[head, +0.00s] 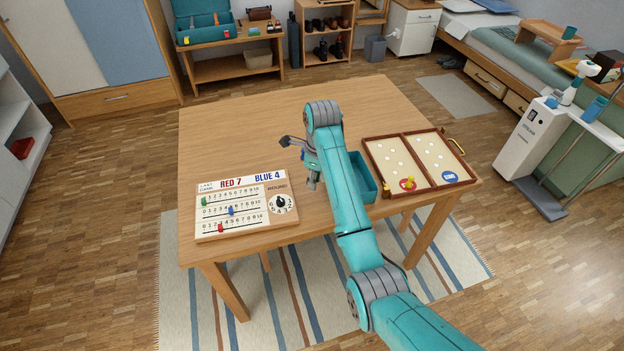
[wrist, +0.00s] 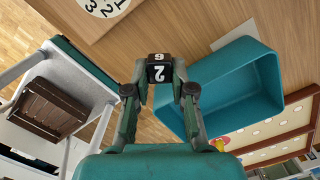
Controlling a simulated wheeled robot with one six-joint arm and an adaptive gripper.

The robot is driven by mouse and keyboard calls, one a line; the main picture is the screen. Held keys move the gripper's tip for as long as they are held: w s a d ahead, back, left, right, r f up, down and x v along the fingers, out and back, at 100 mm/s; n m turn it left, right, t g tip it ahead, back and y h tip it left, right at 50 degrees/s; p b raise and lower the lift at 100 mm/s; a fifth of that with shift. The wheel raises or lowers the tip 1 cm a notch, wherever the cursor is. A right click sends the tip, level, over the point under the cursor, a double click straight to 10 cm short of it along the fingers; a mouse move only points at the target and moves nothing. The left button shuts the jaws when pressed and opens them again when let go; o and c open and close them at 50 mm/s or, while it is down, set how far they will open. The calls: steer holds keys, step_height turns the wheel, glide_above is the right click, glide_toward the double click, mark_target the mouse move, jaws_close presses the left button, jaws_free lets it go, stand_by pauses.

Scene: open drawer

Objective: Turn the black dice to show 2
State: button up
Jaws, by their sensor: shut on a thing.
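My gripper (wrist: 159,75) is shut on the black dice (wrist: 159,69), held between the two fingertips in the wrist view. The dice is black with white numerals. A 2 shows on the face towards the wrist camera, and a 6 or 9 on the adjoining face above it in the picture. In the head view my gripper (head: 313,182) is over the table between the score board and the teal tray. I cannot make out the dice there. Its other faces are hidden.
An open teal tray (wrist: 268,78) is close to the right of the dice in the wrist view. The score board (head: 245,205) with a round dial lies left on the wooden table (head: 225,135). A hinged game board (head: 376,151) lies right. The table's back left is clear.

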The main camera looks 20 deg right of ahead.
mark_target(313, 201)
steer(key=shift+m+t, duration=0.3)
steer(key=shift+m, duration=0.5)
steer(key=shift+s+d+f, duration=0.1)
steer(key=shift+s+f, duration=0.1)
steer(key=shift+f, duration=1.35)
steer(key=shift+s+f, duration=0.2)
steer(key=shift+f, duration=1.3)
steer(key=o, duration=0.9)
step_height(313, 201, up, 7)
steer(key=shift+s+d+r, duration=0.15)
steer(key=shift+s+d, duration=0.2)
steer(key=shift+d, duration=0.05)
